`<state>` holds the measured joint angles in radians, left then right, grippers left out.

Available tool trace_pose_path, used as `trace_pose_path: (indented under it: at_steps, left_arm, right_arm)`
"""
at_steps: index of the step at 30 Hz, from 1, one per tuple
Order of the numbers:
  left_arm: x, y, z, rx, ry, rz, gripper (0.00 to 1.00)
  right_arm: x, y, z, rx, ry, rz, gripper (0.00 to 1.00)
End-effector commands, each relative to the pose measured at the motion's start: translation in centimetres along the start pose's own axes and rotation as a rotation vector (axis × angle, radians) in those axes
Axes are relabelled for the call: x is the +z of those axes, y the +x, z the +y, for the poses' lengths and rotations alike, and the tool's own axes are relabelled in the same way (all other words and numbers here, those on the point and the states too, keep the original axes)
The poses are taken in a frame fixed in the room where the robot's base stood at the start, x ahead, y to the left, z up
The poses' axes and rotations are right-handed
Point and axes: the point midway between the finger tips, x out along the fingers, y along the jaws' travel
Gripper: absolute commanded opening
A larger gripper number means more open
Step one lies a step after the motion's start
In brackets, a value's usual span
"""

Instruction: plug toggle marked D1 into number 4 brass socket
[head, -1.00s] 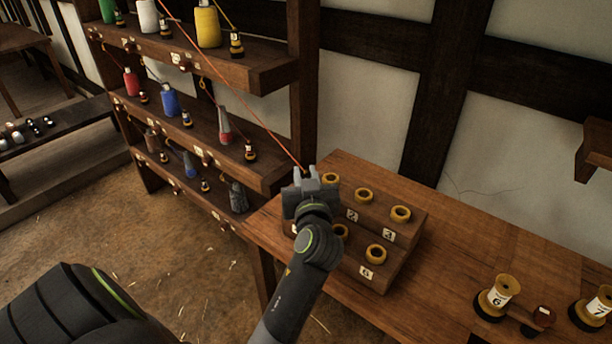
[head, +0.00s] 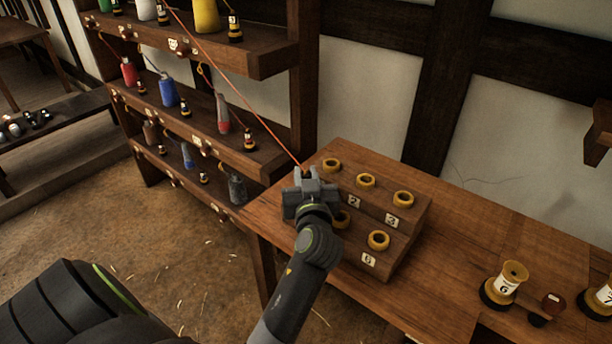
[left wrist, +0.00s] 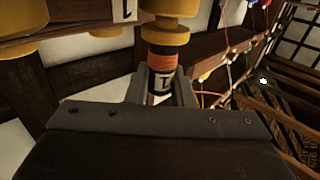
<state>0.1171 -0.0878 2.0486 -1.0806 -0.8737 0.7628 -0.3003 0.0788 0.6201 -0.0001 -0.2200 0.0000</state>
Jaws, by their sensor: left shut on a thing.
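My left gripper (head: 308,178) is shut on a small toggle (left wrist: 162,74), at the left end of the stepped wooden socket block (head: 405,240). In the left wrist view the toggle has a dark body, an orange band and a pale tag that is only partly readable. A yellow ring (left wrist: 165,35) sits at its far end; I cannot tell whether it belongs to the toggle or to a socket. An orange cord (head: 240,103) runs from the upper shelf down to the gripper. The number 4 socket cannot be made out; the gripper and arm cover the front left of the block. My right gripper is not in view.
Uncovered brass sockets include one by the 3 tag (head: 403,198) and one by the 6 tag (head: 378,240). A shelf rack (head: 215,135) with bobbins and toggles stands left. Spool 6 (head: 506,284) stands on the bench's right side. Bare bench (head: 450,240) lies between.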

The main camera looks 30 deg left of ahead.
Motion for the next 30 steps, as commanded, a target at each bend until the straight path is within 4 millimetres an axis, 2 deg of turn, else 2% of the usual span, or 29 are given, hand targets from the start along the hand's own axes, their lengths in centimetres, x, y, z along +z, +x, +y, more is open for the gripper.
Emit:
trace_pose_path:
  at_steps: [30]
  left_arm:
    - [-0.05,-0.12,-0.02,0.0,-0.001,0.001,0.0]
  right_arm:
    - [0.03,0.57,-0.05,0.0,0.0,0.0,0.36]
